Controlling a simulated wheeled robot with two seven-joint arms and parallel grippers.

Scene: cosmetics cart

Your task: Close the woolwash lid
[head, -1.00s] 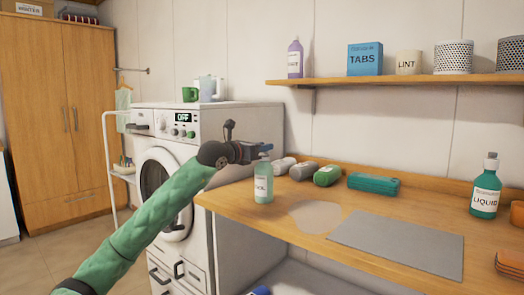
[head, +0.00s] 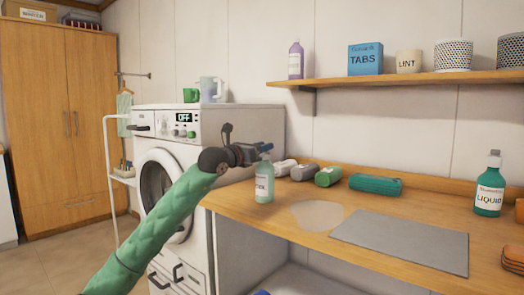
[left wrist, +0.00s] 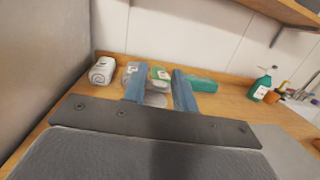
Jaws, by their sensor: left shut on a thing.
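The woolwash bottle (head: 264,184), pale green with a white label, stands upright near the left end of the wooden counter. Its teal lid (head: 264,157) shows at the top, right at my left gripper (head: 264,148). The gripper is shut on the lid, with its fingers hiding part of it. In the left wrist view my two blue fingers (left wrist: 159,88) stand a little apart; what lies between them is hard to make out. I cannot tell whether the lid is fully seated. My right gripper is not in view.
A grey mat (head: 402,241) lies on the counter (head: 270,222), and a liquid bottle (head: 489,191) stands at the right. The washing machine (head: 235,125) stands at left; a shelf (head: 400,80) hangs above.

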